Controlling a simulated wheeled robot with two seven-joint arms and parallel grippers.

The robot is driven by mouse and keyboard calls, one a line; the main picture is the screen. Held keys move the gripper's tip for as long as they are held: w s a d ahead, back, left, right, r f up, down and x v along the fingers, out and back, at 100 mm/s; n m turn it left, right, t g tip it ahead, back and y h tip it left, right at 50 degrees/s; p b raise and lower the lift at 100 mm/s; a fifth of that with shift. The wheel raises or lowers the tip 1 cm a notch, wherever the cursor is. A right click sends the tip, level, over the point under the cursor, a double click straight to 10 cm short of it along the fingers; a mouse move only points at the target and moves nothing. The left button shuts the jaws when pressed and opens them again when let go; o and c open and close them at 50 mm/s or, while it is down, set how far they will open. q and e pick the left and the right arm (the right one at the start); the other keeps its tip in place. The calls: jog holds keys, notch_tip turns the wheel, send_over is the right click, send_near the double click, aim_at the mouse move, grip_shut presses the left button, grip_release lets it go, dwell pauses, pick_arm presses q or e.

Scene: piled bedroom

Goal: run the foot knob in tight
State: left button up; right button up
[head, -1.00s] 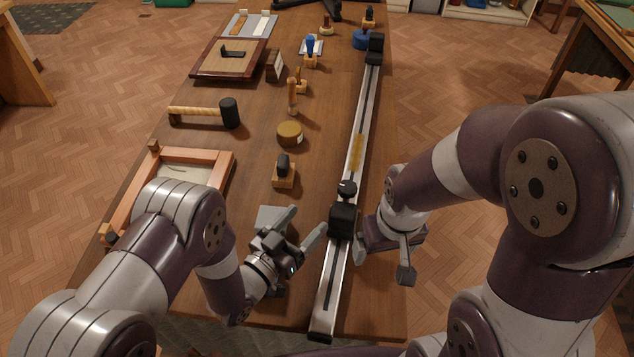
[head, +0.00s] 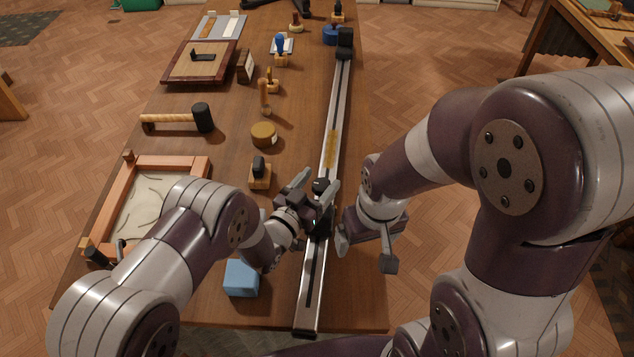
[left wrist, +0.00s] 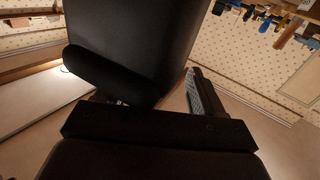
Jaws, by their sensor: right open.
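A long silver bar clamp (head: 310,275) lies lengthwise on the table, with a black head (head: 344,43) at its far end. Its black sliding foot, with the foot knob (head: 320,184) on top, is at the near part of the bar. My left gripper (head: 318,181) is at the knob, its fingers apart on either side of it; I cannot tell whether they touch it. In the left wrist view a large black block (left wrist: 135,40) fills the middle, with one grey finger to its right. My right gripper (head: 366,252) is open and empty, right of the bar.
A light blue block (head: 241,278) lies left of the bar's near end.

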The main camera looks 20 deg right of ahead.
pick_arm(q)
jog(key=shift+d, duration=0.1)
jog(key=c, duration=0.7)
pick_arm(e)
jog(key=shift+f, duration=0.1)
pick_arm(q)
jog(key=shift+f, duration=0.1)
pick_arm(e)
jog(key=shift+f, duration=0.1)
